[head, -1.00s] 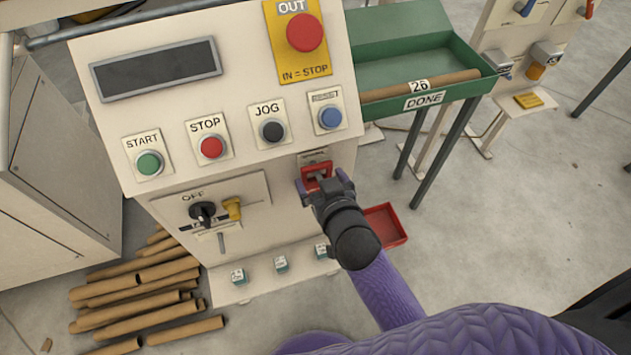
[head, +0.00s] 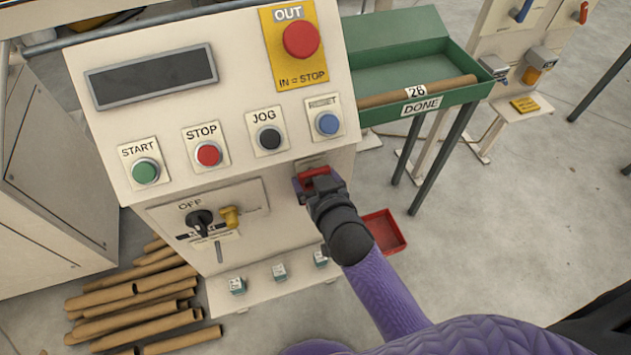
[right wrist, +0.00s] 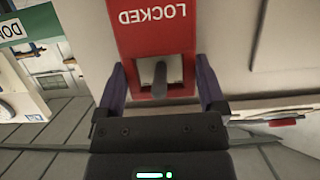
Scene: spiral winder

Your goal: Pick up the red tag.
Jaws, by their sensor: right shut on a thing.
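The red tag (head: 314,172) is at the lower right of the machine's front panel, below the blue reset button. In the right wrist view the tag (right wrist: 152,40) is a red plate with upside-down "LOCKED" lettering and a grey piece in its lower opening. My right gripper (head: 319,182) is shut on the tag. In the right wrist view its two purple fingers (right wrist: 158,80) flank the tag's lower part. I cannot tell whether the tag still touches the panel. My left gripper is not in view.
The control panel (head: 100,130) has start, stop, jog and reset buttons. A black switch (head: 200,222) and yellow piece (head: 231,217) sit below. A red tray (head: 388,238) is low, right of my arm. A green bin (head: 400,60) stands behind. Cardboard tubes (head: 140,300) lie at left.

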